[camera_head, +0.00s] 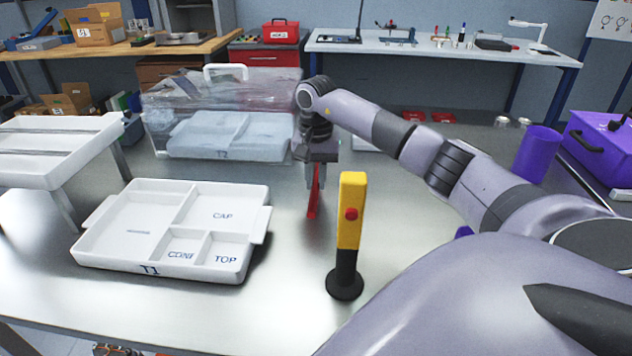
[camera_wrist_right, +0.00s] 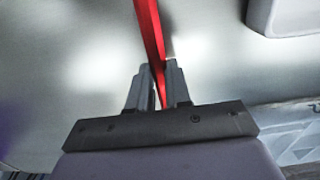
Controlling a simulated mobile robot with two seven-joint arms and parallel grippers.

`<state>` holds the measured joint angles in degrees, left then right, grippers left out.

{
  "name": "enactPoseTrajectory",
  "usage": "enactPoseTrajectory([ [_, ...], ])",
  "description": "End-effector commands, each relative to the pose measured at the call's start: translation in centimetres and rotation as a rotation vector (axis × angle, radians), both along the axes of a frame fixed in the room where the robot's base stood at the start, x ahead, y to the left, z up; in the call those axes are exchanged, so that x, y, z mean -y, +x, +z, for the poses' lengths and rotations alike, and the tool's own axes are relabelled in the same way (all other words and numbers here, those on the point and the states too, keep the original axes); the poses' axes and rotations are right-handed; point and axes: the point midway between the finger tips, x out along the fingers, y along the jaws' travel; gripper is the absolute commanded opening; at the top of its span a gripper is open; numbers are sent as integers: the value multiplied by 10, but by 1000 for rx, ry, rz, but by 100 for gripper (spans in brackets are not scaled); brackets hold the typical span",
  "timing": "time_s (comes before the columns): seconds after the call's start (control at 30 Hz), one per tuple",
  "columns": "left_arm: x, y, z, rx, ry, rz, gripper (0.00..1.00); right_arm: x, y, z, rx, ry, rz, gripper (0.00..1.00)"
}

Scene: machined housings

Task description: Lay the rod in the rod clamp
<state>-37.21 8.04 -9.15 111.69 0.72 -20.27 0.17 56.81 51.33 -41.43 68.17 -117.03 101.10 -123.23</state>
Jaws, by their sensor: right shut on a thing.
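My right gripper (camera_head: 316,183) points down over the bare table, between the white tray and the yellow post. It is shut on a long, thin red bar, which I take to be the rod (camera_head: 314,198). In the right wrist view the rod (camera_wrist_right: 149,30) runs up and away from between the two fingers (camera_wrist_right: 156,75). In the head view its lower end is near the tabletop; I cannot tell whether it touches. I cannot make out a rod clamp in either view. My left gripper is not in view.
A white compartment tray (camera_head: 108,226) marked T1 lies at left. A yellow post (camera_head: 352,205) with a red button stands just right of the gripper. A clear-covered tray (camera_head: 268,142) is behind, a raised white rack (camera_head: 55,150) far left, and a purple cup (camera_head: 536,155) at right.

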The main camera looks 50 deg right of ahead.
Motion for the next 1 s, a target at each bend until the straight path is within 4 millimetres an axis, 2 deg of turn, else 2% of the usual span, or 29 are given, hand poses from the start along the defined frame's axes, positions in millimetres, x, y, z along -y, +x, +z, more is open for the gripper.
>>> enactPoseTrajectory([
  [0.1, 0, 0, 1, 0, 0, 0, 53, 0, -1, -16, -2, 1, 0, 0],
  [0.47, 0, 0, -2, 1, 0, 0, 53, 0, 0, -20, 1, 0, 0, 0],
  [0.5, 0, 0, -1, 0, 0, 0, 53, 0, 0, -19, 1, 1, -1, 28],
  [0.57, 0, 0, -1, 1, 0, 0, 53, 0, 0, -19, 1, 1, -1, 44],
  [0.87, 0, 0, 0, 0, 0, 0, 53, 0, 0, -17, 0, 0, 0, 44],
  [1.0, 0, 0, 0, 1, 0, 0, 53, 0, 1, -6, 3, -1, 0, 44],
])
